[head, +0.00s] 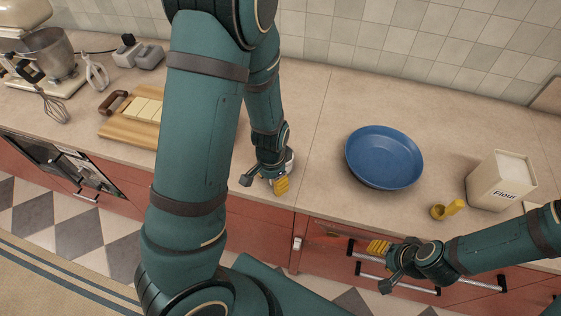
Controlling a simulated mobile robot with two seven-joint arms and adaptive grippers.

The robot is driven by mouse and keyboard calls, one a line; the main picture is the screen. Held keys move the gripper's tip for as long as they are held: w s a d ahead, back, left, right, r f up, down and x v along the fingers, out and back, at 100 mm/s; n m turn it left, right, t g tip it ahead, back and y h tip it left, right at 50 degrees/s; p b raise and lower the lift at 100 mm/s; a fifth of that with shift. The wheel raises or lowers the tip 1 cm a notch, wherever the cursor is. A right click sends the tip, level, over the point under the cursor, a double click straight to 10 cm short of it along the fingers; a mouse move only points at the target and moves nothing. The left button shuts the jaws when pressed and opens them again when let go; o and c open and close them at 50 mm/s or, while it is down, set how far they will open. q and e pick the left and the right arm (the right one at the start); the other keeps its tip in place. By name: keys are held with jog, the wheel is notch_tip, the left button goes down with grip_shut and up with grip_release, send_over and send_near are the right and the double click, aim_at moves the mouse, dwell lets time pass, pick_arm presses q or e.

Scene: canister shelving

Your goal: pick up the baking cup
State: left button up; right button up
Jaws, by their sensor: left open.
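A pale, round cup (290,162), which looks like the baking cup, stands on the counter near its front edge. My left gripper (275,183) hides most of it. This gripper points down at the cup, open, with its yellow fingertips low by the counter; whether they touch the cup or go around it cannot be told. My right gripper (377,247) is in front of the counter, over the drawer fronts, away from the cup. Its yellow fingertips are seen close together, and how far apart they are is unclear.
A blue plate (384,158), a yellow scoop (447,210) and a flour canister (501,182) stand to the right. A cutting board (117,130) with pale blocks, a whisk (50,106) and a mixer (48,65) are on the left. Counter behind the plate is clear.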

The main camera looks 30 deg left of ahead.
pick_arm(q)
jog(key=shift+f, duration=0.15)
grip_shut()
dwell(0.4)
